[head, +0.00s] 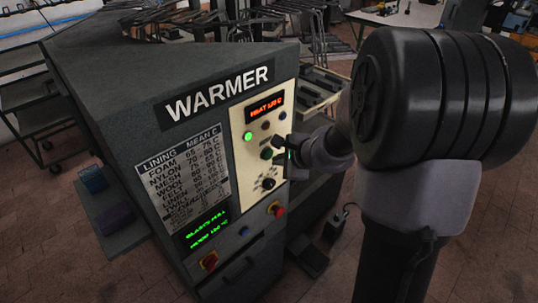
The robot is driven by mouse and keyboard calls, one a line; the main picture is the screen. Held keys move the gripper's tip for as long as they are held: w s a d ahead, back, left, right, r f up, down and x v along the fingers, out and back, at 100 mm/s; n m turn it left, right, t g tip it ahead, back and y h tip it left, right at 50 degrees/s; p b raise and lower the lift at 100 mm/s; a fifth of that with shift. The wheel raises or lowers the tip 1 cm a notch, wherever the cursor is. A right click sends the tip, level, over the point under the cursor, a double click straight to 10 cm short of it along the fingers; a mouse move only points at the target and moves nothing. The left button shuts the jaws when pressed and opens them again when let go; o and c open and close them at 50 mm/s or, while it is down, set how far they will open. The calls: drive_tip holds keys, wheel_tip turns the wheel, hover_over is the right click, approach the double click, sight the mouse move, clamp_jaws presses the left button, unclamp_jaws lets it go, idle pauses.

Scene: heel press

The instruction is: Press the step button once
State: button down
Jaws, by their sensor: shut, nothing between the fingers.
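The dark grey warmer (110,90) has a cream control panel (240,160) on its front. A round green button (266,153) sits mid-panel. A lit green lamp (248,136) and a small dark red round part (265,125) are above it, and a black knob (268,184) is below. A blue button (244,231) is on the grey front lower down. I cannot read which control is labelled step. My gripper (277,149) is shut and empty, at the panel's right edge, its tips close to the green button. I cannot tell whether they touch. It hides part of the panel.
A red display (264,108) tops the panel; a green text display (208,230) is lower left. A red button (277,209) and a red switch (209,261) are near the blue button. A trolley (30,100) stands left. Floor (60,255) is clear at lower left.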

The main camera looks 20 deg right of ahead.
drive_tip(key=shift+w, duration=0.15)
drive_tip(key=shift+w+a, duration=0.15)
drive_tip(key=shift+w, duration=0.1)
